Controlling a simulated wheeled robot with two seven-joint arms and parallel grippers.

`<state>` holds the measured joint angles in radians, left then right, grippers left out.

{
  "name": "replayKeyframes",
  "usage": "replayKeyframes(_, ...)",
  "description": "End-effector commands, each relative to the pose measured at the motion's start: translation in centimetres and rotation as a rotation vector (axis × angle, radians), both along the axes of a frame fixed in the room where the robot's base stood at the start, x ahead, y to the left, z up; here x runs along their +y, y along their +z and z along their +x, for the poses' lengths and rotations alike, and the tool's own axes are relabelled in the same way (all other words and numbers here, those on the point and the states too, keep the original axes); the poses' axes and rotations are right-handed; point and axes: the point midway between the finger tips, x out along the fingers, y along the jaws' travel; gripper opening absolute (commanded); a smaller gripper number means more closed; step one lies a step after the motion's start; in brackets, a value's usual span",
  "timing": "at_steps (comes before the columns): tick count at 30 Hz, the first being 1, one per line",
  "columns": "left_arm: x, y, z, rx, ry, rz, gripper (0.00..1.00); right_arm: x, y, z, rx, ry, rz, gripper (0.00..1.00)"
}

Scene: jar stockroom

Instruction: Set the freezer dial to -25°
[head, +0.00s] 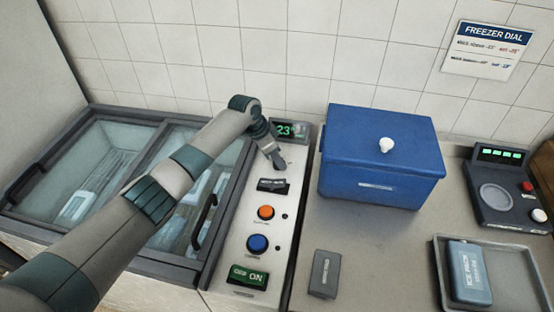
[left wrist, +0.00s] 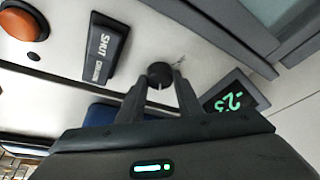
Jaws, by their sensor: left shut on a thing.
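The freezer dial is a small dark round knob (left wrist: 160,72) on the pale control panel (head: 237,240). My left gripper (head: 279,163) reaches down to the panel and is shut on the dial, with one finger on each side of it in the left wrist view (left wrist: 161,84). In the head view the gripper hides most of the dial. The green display (head: 284,130) beside it appears to read -23; it also shows in the left wrist view (left wrist: 235,101). My right gripper is in neither view.
Below the dial are a black SHUT plate (head: 272,185), an orange button (head: 265,212), a blue button (head: 257,243) and a green ON switch (head: 248,277). The glass-lidded freezer (head: 96,113) is left. A blue box (head: 375,185) stands right. A wall sign (head: 488,49) reads FREEZER DIAL.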

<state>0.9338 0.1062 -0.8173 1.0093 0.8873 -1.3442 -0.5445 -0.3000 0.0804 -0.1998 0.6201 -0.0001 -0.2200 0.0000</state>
Motion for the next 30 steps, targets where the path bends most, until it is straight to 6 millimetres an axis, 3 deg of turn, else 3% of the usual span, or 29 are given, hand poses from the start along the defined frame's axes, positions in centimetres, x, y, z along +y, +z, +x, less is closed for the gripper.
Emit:
replayKeyframes(7, 0.0, 0.0, 0.0, -0.001, -0.001, 0.001, 0.1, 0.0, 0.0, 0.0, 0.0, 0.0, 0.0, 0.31)
replayKeyframes(8, 0.0, 0.0, 0.0, -0.001, -0.001, 0.001, 0.34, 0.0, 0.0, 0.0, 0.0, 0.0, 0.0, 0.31)
replayKeyframes(10, 0.0, 0.0, 0.0, -0.001, -0.001, 0.001, 0.5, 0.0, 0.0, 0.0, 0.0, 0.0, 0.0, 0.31)
replayKeyframes(23, 0.1, 0.3, 0.0, -0.001, 0.0, 0.0, 0.5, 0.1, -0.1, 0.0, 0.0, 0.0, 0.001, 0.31)
replayKeyframes(30, 0.9, 2.1, -0.3, -0.002, 0.0, 0.0, 0.5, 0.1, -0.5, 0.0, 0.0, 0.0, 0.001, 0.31)
